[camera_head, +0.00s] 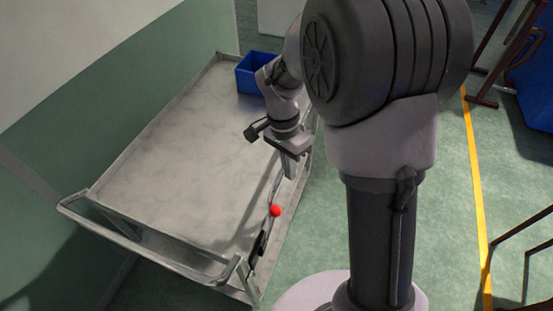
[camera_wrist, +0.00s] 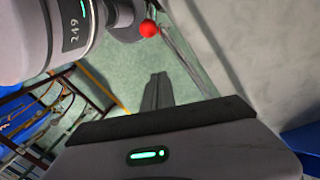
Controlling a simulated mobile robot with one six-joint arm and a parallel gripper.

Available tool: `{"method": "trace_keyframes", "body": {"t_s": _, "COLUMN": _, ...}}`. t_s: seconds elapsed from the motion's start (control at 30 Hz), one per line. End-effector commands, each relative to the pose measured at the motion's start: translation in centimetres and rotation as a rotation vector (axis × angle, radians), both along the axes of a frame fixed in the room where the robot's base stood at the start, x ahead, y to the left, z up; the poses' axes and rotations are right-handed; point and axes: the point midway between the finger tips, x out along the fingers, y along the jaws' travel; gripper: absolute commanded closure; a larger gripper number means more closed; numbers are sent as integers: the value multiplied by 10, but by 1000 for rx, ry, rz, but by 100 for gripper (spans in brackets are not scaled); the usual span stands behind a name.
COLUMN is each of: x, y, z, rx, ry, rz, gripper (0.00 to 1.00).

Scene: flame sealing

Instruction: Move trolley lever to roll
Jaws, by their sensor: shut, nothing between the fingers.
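The trolley (camera_head: 190,150) has a flat grey metal top and stands against the green wall. Its lever has a round red knob (camera_head: 276,211) on the trolley's right side, near the push-handle end. The red knob also shows in the wrist view (camera_wrist: 149,28), at the top, beside my own arm. My gripper (camera_head: 289,172) is over the trolley's right edge, farther from the push handle than the knob and apart from it. In the wrist view its fingers (camera_wrist: 157,92) are together, with nothing between them, pointing down past the edge.
A blue bin (camera_head: 247,76) sits on the trolley's far end. The push handle (camera_head: 150,254) runs along the near end. Green floor with a yellow line (camera_head: 477,190) is open to the right. Dark metal frames and a blue container (camera_head: 535,85) stand at the far right.

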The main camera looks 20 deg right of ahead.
Motion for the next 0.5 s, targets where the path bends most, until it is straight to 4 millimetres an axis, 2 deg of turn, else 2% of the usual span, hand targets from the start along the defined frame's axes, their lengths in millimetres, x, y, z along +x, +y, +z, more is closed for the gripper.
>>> {"method": "trace_keyframes", "body": {"t_s": 0.37, "x": 0, "y": 0, "z": -3, "rx": -2, "ry": 3, "rz": -1, "gripper": 100}}
{"method": "trace_keyframes", "body": {"t_s": 0.5, "x": -3, "y": -2, "z": -23, "rx": -1, "ry": 5, "rz": 0, "gripper": 100}}
